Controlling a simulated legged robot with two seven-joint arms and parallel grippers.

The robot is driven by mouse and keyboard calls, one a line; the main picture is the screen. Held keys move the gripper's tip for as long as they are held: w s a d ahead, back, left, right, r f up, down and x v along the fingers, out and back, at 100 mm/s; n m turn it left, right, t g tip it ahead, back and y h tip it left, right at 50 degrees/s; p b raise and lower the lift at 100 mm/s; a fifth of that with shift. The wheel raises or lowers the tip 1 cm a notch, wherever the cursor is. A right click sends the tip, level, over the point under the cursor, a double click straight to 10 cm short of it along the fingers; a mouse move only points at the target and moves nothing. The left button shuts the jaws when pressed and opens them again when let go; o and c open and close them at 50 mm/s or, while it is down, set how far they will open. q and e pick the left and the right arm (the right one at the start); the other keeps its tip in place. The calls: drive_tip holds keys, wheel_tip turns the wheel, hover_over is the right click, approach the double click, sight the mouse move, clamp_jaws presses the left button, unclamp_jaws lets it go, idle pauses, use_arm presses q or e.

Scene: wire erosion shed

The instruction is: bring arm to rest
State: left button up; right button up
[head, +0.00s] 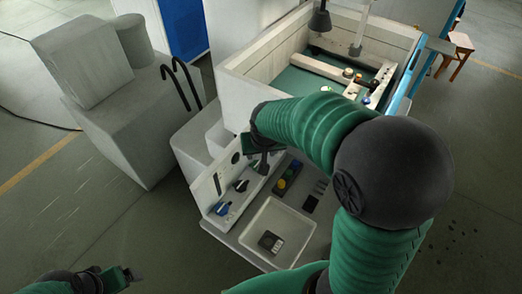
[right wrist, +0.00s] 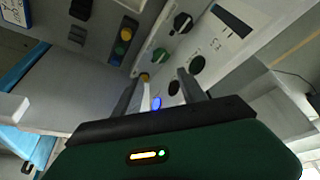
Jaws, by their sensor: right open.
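My right arm (head: 322,130) is green with dark joints and reaches from the lower right across the machine. Its gripper (head: 262,163) is at the upright control panel (head: 205,190) of the machine. In the right wrist view the two dark fingers of the right gripper (right wrist: 160,88) stand apart, with the panel's knobs beyond them. I see nothing held between them; whether they touch the panel I cannot tell. My left gripper (head: 122,278) is low at the left edge, over the floor, and too small and dark to read.
The panel has a blue knob (head: 222,209) and a black knob (head: 241,185). A shallow tray (head: 284,222) holds a small dark device (head: 270,242). The machine's open tank (head: 300,85) lies behind. Grey blocks (head: 110,120) stand at left.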

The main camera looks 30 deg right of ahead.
drive_tip(key=s+a+f+n+g+y+b, duration=0.1)
drive_tip(key=s+a+f+n+b, duration=0.3)
drive_tip(key=s+a+f+b, duration=0.2)
drive_tip(key=s+a+f, duration=0.2)
drive_tip(key=s+f, duration=0.2)
drive_tip(key=f, duration=0.2)
drive_tip(key=shift+s+a+f+n+y, duration=0.25)
drive_tip(key=shift+s+f+n+y, duration=0.05)
drive_tip(key=shift+s+y, duration=0.1)
drive_tip(key=shift+w, duration=0.1)
